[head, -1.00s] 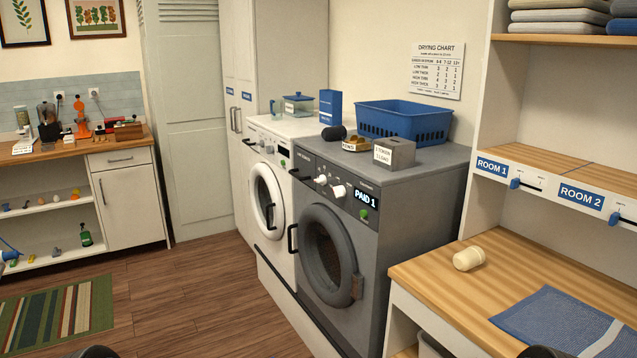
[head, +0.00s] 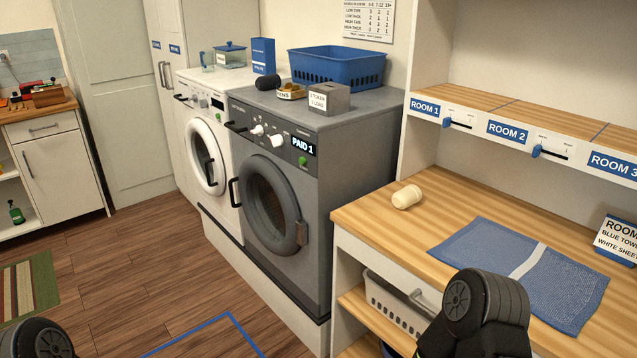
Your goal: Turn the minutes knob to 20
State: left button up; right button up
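The grey dryer (head: 345,152) stands right of the white washer (head: 201,107). Its front panel carries two white knobs, one at the left (head: 257,129) and one at the right (head: 276,141). I cannot tell which is the minutes knob, and their markings are too small to read. A display (head: 303,147) right of them reads "PAID 1", with a green button (head: 303,161) below it. The dryer's round door (head: 268,205) looks shut. Parts of my two arms show at the bottom left and bottom right, well apart from the dryer. Neither gripper's fingers are in view.
On the dryer are a blue basket (head: 337,68), a grey token box (head: 322,99), a small bowl (head: 291,92) and a dark roll (head: 268,83). Floor before the machines is open.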

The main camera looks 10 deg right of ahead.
aim_at(259, 130)
jog(key=z, duration=0.5)
jog(key=i+j+z, duration=0.2)
jog(key=z, duration=0.2)
jog(key=i+j+z, duration=0.1)
jog(key=j+z, duration=0.3)
jog(key=i+j+z, duration=0.1)
jog(key=j+z, duration=0.35)
jog(key=i+j+z, duration=0.15)
jog(key=j, duration=1)
jog(key=j+z, duration=0.15)
jog(key=j, duration=0.95)
